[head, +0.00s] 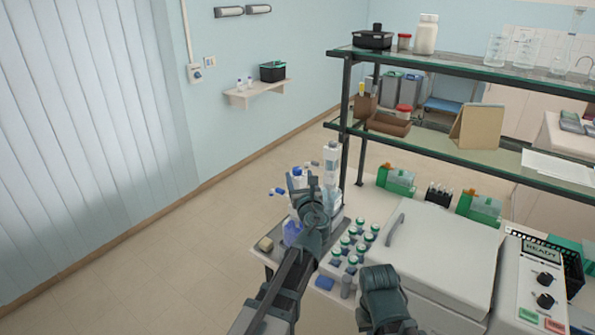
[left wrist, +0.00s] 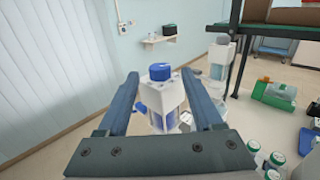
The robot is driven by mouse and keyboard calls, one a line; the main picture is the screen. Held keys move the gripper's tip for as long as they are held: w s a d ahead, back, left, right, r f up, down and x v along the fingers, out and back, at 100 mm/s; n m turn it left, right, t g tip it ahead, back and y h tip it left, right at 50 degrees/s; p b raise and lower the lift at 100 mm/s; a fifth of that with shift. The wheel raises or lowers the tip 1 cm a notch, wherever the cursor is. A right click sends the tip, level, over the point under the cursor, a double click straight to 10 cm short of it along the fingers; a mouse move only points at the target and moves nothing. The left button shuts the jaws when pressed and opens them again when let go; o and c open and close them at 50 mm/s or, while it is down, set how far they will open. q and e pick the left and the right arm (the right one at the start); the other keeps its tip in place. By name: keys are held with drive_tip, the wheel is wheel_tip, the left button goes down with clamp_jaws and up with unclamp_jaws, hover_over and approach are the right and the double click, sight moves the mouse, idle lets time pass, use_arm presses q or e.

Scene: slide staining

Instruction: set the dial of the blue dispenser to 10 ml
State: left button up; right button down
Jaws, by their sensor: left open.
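The blue dispenser (left wrist: 162,103) stands straight ahead in the left wrist view, with a white body and a blue round dial (left wrist: 160,71) on top. My left gripper (left wrist: 160,75) is open, with one finger on each side of the dispenser in that view. I cannot tell whether either finger touches it. In the head view my left gripper (head: 303,181) covers much of the dispenser; its blue bottle (head: 291,231) shows beside my arm. The dial's scale is too small to read. My right gripper's fingers are not seen.
A second, white-topped dispenser (head: 331,162) stands close behind to the right. Several green-capped bottles (head: 349,244) stand on the bench to the right. A glass-shelved rack (head: 440,146) and a white lidded machine (head: 440,255) are further right. Floor lies open to the left.

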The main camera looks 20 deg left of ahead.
sight(298, 172)
use_arm(q)
drive_tip(key=shift+x, duration=2.2)
clamp_jaws()
